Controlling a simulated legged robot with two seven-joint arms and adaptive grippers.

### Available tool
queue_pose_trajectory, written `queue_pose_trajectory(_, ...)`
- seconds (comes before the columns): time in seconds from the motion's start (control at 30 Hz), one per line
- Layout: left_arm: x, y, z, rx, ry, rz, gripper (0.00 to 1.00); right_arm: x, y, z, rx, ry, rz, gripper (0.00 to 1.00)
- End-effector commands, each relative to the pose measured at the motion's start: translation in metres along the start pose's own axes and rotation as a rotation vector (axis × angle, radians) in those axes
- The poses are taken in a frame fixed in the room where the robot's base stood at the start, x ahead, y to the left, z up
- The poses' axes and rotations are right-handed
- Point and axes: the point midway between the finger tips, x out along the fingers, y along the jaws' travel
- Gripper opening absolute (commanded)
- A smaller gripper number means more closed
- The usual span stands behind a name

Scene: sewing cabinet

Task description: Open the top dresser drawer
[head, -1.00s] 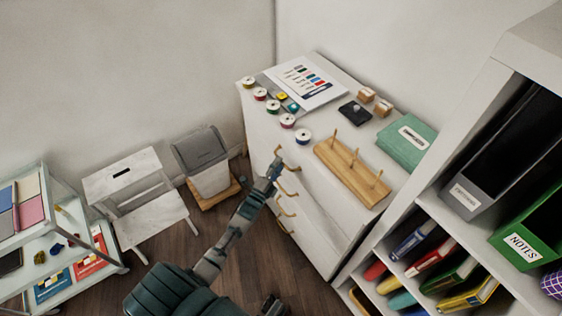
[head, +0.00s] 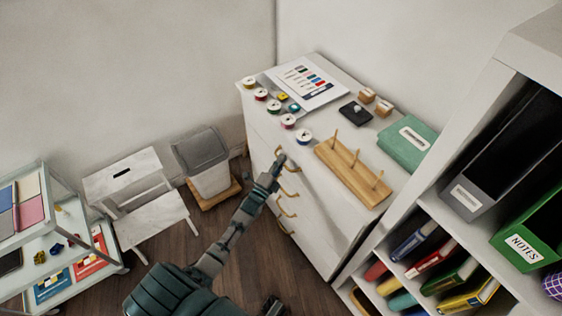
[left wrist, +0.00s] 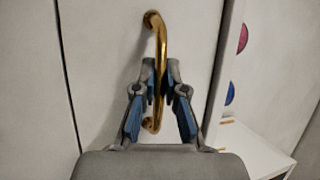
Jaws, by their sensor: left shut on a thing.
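The white dresser (head: 325,215) stands against the back wall, with several brass handles down its front. My left gripper (head: 279,163) is at the uppermost part of the front, at the top drawer's handle. In the left wrist view the brass handle (left wrist: 160,40) runs between the two fingers of my left gripper (left wrist: 160,85), which are shut on it. The drawer front (left wrist: 100,50) behind it is plain white. I cannot tell any clear opening of the drawer.
Thread spools (head: 260,94), a colour chart (head: 305,80), a wooden peg rack (head: 350,172) and a green box (head: 407,143) sit on the dresser top. A shelf unit (head: 520,60) stands close on the right.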

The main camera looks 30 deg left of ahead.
Motion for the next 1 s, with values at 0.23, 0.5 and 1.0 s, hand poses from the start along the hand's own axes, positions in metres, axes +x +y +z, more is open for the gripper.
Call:
queue_pose_trajectory(0.23, -0.025, -0.005, 0.009, 0.001, -0.002, 0.012, 0.0, 0.024, -0.001, 0.011, -0.006, -0.014, 0.0, 0.4)
queue_pose_trajectory(0.5, -0.083, -0.023, 0.032, 0.0, -0.003, 0.016, 0.0, 0.07, -0.003, 0.045, -0.011, -0.036, -0.003, 0.4)
queue_pose_trajectory(1.0, -0.201, -0.056, 0.079, -0.001, -0.004, 0.017, 0.0, 0.114, -0.005, 0.11, -0.021, -0.065, -0.007, 0.4)
